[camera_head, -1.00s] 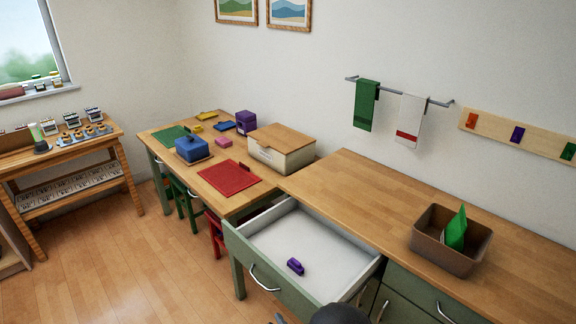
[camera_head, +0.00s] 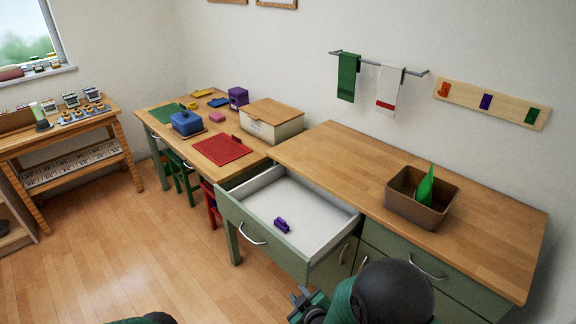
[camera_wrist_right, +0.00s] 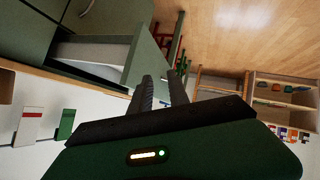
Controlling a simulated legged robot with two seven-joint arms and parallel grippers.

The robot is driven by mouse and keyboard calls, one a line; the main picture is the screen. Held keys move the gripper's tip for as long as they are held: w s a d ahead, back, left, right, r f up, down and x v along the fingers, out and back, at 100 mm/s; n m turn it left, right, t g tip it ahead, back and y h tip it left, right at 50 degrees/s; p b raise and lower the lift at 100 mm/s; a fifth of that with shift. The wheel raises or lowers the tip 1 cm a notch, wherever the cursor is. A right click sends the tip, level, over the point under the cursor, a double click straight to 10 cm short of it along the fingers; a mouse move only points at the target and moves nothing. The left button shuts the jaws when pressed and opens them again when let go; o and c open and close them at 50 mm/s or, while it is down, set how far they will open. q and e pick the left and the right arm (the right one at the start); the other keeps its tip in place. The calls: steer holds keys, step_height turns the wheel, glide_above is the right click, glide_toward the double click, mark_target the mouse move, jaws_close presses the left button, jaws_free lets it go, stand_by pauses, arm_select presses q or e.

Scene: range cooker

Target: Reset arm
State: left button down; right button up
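My right gripper (camera_head: 298,296) is low in the head view, in front of the open drawer (camera_head: 262,247) and apart from it. In the right wrist view its two dark fingers (camera_wrist_right: 160,77) stand apart with nothing between them, so it is open and empty. The wrist view is turned on its side, with the open drawer beyond the fingers. A small purple object (camera_head: 282,224) lies on the drawer's white floor. A dark green piece of my left arm shows at the bottom edge of the head view; my left gripper is out of sight.
The drawer juts out below the wooden counter (camera_head: 330,150). A brown bin (camera_head: 405,209) holding a green item stands on the counter. A table with a red mat (camera_head: 222,149) and a lidded box (camera_head: 270,130) is further left. The wooden floor (camera_head: 130,250) at left is clear.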

steer(key=s+d+r+m+g+h, duration=0.1)
steer(key=s+d+r+m+g, duration=0.3)
steer(key=s+d, duration=0.4)
steer(key=s+d+r+m+g+h, duration=0.2)
steer(key=s+d+r+m+g, duration=0.2)
steer(key=s+d, duration=0.4)
steer(key=s+m, duration=0.1)
steer(key=s, duration=0.3)
steer(key=shift+s+d, duration=0.15)
steer(key=shift+d, duration=0.25)
